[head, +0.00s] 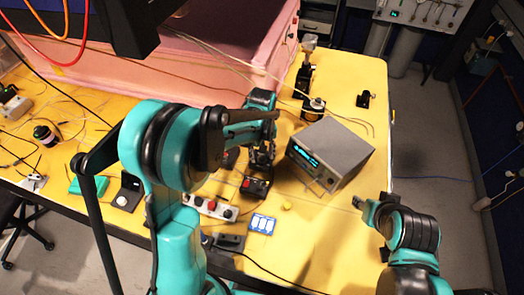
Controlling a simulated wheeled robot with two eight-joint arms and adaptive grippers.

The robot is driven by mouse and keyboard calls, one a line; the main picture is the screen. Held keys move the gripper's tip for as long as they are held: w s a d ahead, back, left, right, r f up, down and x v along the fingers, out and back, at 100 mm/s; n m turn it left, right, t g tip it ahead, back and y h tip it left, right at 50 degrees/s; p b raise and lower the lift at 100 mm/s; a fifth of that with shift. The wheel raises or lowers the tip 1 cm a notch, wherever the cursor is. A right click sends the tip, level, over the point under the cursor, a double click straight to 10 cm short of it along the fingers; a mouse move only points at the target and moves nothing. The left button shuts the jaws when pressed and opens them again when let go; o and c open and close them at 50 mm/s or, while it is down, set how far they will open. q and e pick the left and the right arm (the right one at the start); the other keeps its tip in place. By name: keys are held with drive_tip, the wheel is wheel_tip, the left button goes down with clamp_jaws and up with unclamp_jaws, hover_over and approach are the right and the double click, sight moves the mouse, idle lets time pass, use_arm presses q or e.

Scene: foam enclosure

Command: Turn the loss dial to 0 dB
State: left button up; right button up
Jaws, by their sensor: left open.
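My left gripper (262,165) is open in the middle of the yellow table, pointing down just above and behind a small black box with a red top part (254,187). I cannot tell whether it touches the box. No dial marked as loss can be read at this size. A grey strip box with several round knobs or buttons (212,207) lies to the left of the black box. My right gripper (362,204) is at the right edge of the table, away from these boxes; its fingers are too small to judge. My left arm hides part of the table.
A grey instrument with a lit blue display (330,156) stands just right of my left gripper. A pink foam enclosure (215,50) fills the back. A blue-and-white card (262,224) lies in front. Cables cross the table. The table's right side (350,240) is mostly bare.

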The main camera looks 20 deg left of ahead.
sight(261, 158)
use_arm(q)
wheel_tip(261, 158, up, 12)
idle(0.4)
drive_tip(key=shift+s, duration=0.1)
idle(0.3)
drive_tip(key=s+a+f+m+t+b, duration=0.1)
drive_tip(key=s+f+m+t+b, duration=0.1)
drive_tip(key=s, duration=0.6)
drive_tip(key=s+a+f+m+t+b, duration=0.2)
drive_tip(key=s+f+m+t+b, duration=0.1)
drive_tip(key=s, duration=0.5)
drive_tip(key=shift+s+m+t+b, duration=0.4)
drive_tip(key=shift+t+b, duration=0.3)
drive_tip(key=shift+t, duration=0.4)
drive_tip(key=shift+f, duration=0.15)
